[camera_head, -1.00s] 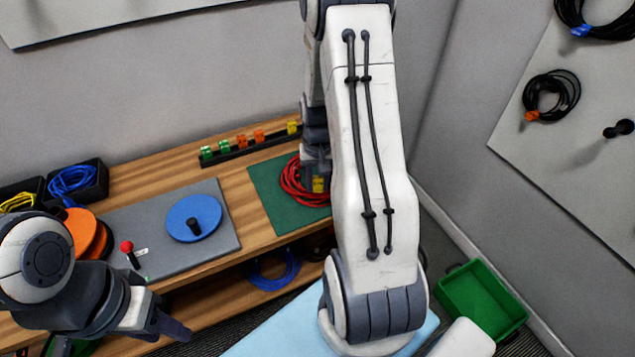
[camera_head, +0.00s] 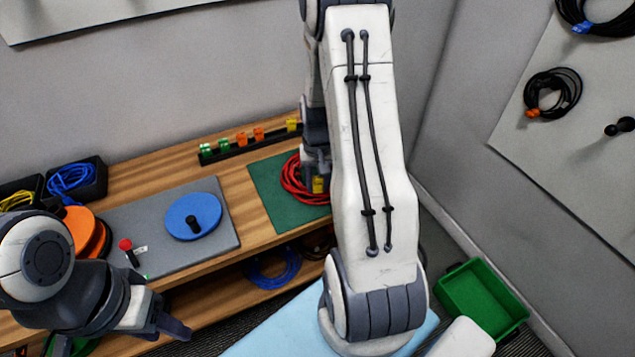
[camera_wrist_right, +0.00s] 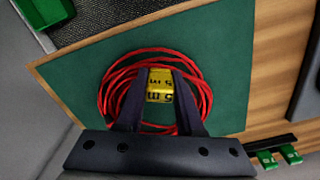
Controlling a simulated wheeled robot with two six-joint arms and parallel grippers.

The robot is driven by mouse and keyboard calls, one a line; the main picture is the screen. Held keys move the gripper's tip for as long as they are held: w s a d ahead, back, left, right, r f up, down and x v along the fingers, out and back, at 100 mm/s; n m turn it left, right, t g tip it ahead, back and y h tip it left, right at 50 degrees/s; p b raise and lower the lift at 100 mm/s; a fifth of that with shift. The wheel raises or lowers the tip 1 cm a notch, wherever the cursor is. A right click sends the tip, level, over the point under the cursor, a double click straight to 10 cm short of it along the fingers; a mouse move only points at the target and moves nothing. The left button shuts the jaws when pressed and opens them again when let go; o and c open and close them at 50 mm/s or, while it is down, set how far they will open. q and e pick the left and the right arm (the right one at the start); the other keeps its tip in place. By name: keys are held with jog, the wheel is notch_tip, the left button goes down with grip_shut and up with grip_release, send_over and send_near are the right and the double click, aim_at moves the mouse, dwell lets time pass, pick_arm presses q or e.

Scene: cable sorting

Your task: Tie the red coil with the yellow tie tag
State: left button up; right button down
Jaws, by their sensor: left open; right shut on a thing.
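The red coil (camera_head: 292,181) lies on the green mat (camera_head: 268,192) on the bench, partly hidden by my right arm. In the right wrist view the red coil (camera_wrist_right: 204,88) shows as a ring around my right gripper (camera_wrist_right: 159,84). That gripper is shut on the yellow tie tag (camera_wrist_right: 160,92), which bears "5 m" marks. The tag (camera_head: 318,184) is at the coil's right part in the head view; I cannot tell whether it is fastened round the strands. My left gripper (camera_head: 172,328) is open and empty, off the bench's front edge at lower left.
A black rack (camera_head: 250,147) with green, orange and yellow tags stands behind the mat. A blue disc (camera_head: 194,217) lies on the grey mat to the left, by a red-knobbed lever (camera_head: 126,246). A green bin (camera_head: 482,298) stands on the floor at right.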

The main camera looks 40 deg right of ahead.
dwell(0.4)
jog(key=shift+c, duration=2.3)
grip_release()
notch_tip(320, 180, up, 10)
jog(key=shift+r, duration=0.2)
